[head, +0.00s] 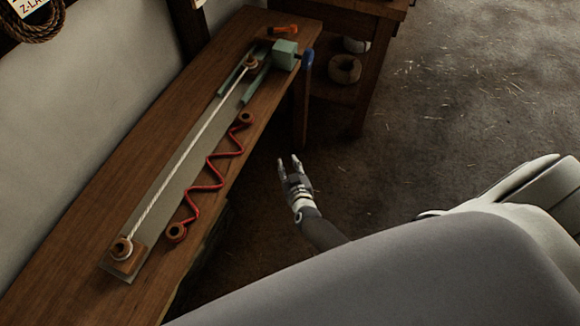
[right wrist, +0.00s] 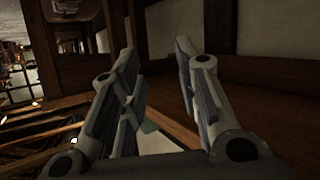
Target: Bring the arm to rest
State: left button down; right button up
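My right gripper (head: 290,165) is over the floor, to the right of the bench, apart from everything on it. Its two fingers stand apart with nothing between them. The fingers also show in the right wrist view (right wrist: 158,85), spread and empty, with dark wood behind them. My left gripper is in neither view. On the wooden bench (head: 75,215), a white rope (head: 190,155) runs straight between two round wooden pieces along a grey strip.
A green vise-like block (head: 284,55) with a blue handle (head: 307,58) sits at the bench's far end, near an orange-handled tool (head: 283,29). A second wooden table (head: 372,50) stands beyond, with round items on its lower shelf. The floor (head: 460,90) to the right is clear.

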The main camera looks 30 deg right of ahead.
dwell(0.3)
jog(key=s+a+f+n+g+y, duration=0.1)
jog(key=s+a+f+g+y, duration=0.15)
jog(key=s+f, duration=0.6)
jog(key=s+a+f+n+g+y, duration=0.1)
jog(key=s+a+f+n+g, duration=0.15)
jog(key=s+f, duration=0.55)
jog(key=s+d+f+g, duration=0.1)
jog(key=s+f+g, duration=0.1)
jog(key=s, duration=0.7)
jog(key=s+d+f+g, duration=0.2)
jog(key=s+f+g, duration=0.1)
jog(key=s, duration=0.6)
jog(key=s+d+f+g, duration=0.1)
jog(key=s+f+g, duration=0.1)
jog(key=s, duration=0.8)
jog(key=shift+d+f+g, duration=0.3)
jog(key=shift+f+g, duration=0.1)
